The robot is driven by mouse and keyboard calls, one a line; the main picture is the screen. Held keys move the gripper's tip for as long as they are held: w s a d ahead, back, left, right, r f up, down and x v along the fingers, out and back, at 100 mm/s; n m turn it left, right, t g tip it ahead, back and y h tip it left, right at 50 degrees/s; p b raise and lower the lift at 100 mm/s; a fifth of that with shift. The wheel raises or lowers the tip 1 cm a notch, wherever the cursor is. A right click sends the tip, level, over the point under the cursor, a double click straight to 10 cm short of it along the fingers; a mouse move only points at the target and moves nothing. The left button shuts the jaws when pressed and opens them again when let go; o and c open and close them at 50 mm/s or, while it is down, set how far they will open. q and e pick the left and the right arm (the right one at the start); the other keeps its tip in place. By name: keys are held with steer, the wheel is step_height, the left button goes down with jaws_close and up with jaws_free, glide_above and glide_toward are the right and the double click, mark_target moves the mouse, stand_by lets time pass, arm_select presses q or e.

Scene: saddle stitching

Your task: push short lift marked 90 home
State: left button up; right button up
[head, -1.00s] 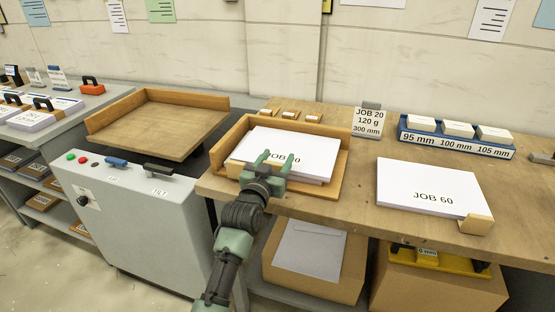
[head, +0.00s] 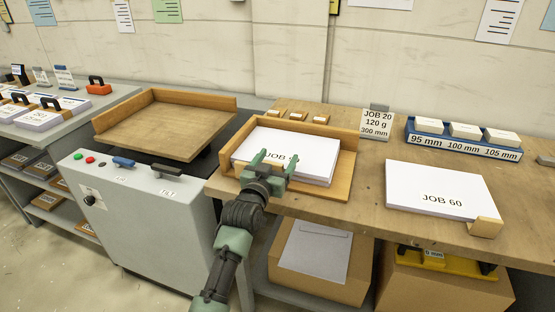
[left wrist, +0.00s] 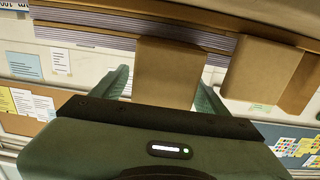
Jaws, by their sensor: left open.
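A white paper stack (head: 320,165) lies in a wooden tray (head: 347,165) on the bench. Its label reads JOB, and my gripper covers the number, so I cannot read it. My left gripper (head: 271,158) is open at the tray's front edge, its fingertips over the front of the stack in the head view. In the left wrist view, a brown block (left wrist: 170,70) stands between the open fingers (left wrist: 163,90), against the layered edge of a stack (left wrist: 90,38). I cannot tell whether the fingers touch it. My right gripper is not in view.
A JOB 60 stack (head: 430,185) with a wooden corner block (head: 486,227) lies to the right. Behind it stand a blue rack (head: 460,146) and a JOB 20 sign (head: 377,122). A grey control cabinet (head: 150,230) and an empty tilted tray (head: 165,125) are left.

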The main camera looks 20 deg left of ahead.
arm_select(q)
steer(key=shift+s+a+f, duration=0.1)
steer(key=shift+s+a, duration=0.05)
steer(key=shift+s, duration=0.2)
steer(key=s, duration=0.7)
steer(key=shift+b, duration=0.3)
steer(key=shift+s, duration=0.1)
